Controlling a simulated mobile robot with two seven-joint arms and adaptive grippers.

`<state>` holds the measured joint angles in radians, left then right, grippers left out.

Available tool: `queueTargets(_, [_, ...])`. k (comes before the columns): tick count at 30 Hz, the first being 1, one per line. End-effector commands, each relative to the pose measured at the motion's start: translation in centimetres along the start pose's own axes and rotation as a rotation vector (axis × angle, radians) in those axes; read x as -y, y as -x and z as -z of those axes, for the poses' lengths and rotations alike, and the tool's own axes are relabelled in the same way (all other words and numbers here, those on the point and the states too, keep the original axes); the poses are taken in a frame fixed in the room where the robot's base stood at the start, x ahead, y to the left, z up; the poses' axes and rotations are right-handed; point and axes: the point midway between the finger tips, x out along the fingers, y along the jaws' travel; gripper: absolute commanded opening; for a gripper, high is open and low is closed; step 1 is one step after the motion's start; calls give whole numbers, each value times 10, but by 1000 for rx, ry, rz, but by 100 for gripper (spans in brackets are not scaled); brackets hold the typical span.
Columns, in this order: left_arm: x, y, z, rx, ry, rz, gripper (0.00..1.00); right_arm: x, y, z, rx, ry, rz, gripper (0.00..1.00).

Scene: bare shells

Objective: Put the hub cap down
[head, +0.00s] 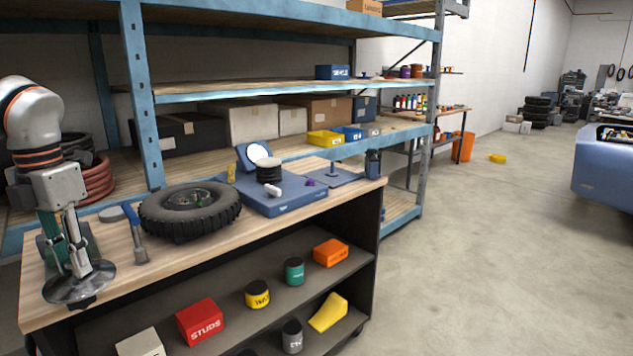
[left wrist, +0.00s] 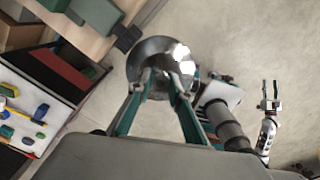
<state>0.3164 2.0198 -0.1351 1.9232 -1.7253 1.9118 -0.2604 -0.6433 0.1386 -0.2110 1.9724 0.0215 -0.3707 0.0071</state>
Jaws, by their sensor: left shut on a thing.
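The hub cap (head: 72,292) is a shiny round metal disc, seen at the front left corner of the wooden workbench (head: 262,232) in the head view. It also shows in the left wrist view (left wrist: 150,52). My left gripper (head: 76,268) points down and is shut on the hub cap. In the left wrist view the hub cap appears beside the bench edge, with floor behind it. I cannot tell whether it touches the bench. My right gripper (left wrist: 270,88) shows small in the left wrist view, with its fingers apart and nothing between them.
A tyre (head: 190,210) lies on the bench, with a hammer-like tool (head: 137,240) between it and the hub cap. A blue tray (head: 285,200) carries small items further right. A small dark block (left wrist: 127,38) is at the bench edge. Bare wood shows in front of the tyre.

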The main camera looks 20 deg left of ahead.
Motion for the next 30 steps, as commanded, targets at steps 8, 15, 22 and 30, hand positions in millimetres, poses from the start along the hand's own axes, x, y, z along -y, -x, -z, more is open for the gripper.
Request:
queueTargets(8, [20, -62, -5, 4, -406, 10, 0, 0, 1, -2, 4, 0, 1, 40])
queueTargets(15, [37, -88, -11, 7, -632, 2, 0, 0, 1, -2, 5, -1, 1, 40])
queueTargets(22, [67, -119, -20, 6, -934, -1, 0, 0, 2, -1, 5, -1, 1, 40])
queueTargets(30, [142, -160, -39, 7, -1554, -4, 0, 0, 2, 0, 4, -2, 2, 40])
